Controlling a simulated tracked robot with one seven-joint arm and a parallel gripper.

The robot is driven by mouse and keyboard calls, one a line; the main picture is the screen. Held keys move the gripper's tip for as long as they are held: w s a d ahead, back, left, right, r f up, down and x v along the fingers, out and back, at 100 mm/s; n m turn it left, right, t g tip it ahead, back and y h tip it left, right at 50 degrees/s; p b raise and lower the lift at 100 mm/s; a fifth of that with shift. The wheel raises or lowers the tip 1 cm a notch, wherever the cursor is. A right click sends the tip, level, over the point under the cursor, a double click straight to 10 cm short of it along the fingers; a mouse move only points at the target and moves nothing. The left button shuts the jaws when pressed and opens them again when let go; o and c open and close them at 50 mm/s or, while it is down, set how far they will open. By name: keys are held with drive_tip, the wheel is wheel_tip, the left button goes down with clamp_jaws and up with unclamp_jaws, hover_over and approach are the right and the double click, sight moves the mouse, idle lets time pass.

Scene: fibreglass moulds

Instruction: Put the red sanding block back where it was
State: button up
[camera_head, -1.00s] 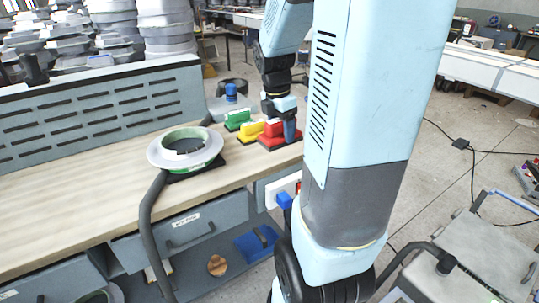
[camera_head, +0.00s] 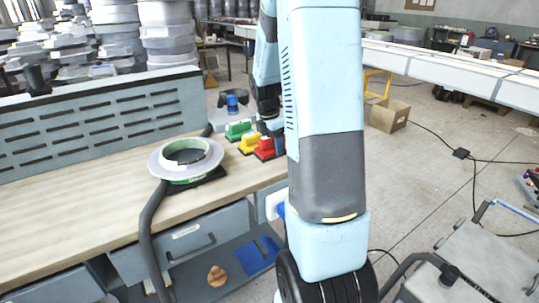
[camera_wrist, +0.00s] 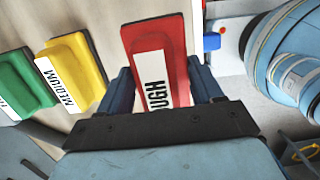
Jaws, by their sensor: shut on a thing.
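The red sanding block (camera_wrist: 180,50) is between the dark blue fingers of my gripper (camera_wrist: 162,85) in the wrist view. My gripper is shut on it. Its white label ends in "UGH"; the rest is hidden by the gripper. In the head view the red block (camera_head: 266,147) is at the right end of the bench, partly hidden by my arm, which also covers most of my gripper. I cannot tell whether the block touches the bench top.
A yellow block (camera_head: 249,143) labelled "MEDIUM" and a green block (camera_head: 237,130) stand in a row left of the red one. A round mould with green tape (camera_head: 187,160) sits on the bench (camera_head: 90,190) further left. The bench's right edge is close.

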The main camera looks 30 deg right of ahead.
sight(272, 153)
drive_tip(key=shift+w+d+f, duration=0.2)
drive_tip(key=shift+w+f, duration=0.5)
drive_tip(key=shift+f, duration=0.15)
drive_tip(key=shift+w+f, duration=0.1)
drive_tip(key=shift+f, duration=0.25)
wheel_tip(272, 153, down, 3)
drive_tip(key=shift+r, duration=0.15)
drive_tip(key=o, duration=1)
